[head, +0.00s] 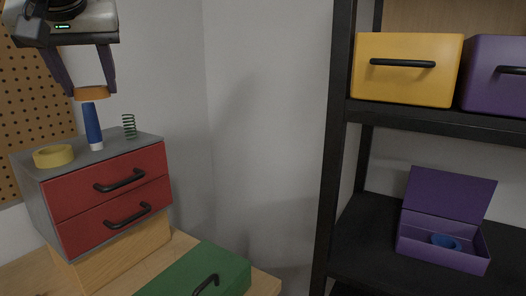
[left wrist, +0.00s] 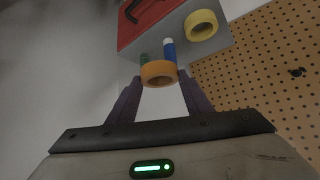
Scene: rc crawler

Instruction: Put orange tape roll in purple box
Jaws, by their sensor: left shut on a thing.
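The orange tape roll (head: 91,94) is held between the fingertips of my left gripper (head: 92,90), which is shut on it. The roll appears above the top of the red drawer unit, in front of or over a blue tube. It also shows in the left wrist view (left wrist: 158,72) between the two purple fingers. The purple box (head: 443,252) stands on the lower shelf at the right with its lid (head: 450,193) open. A blue ring-shaped roll (head: 446,242) lies inside it. My right gripper is in neither view.
A yellow tape roll (head: 53,156), a blue tube (head: 92,127) and a green spring (head: 129,126) sit on the red drawer unit (head: 112,185). The black shelf (head: 335,150) has an upright left of the box. Yellow (head: 405,85) and purple (head: 497,80) drawers sit above. A green case (head: 205,272) lies below.

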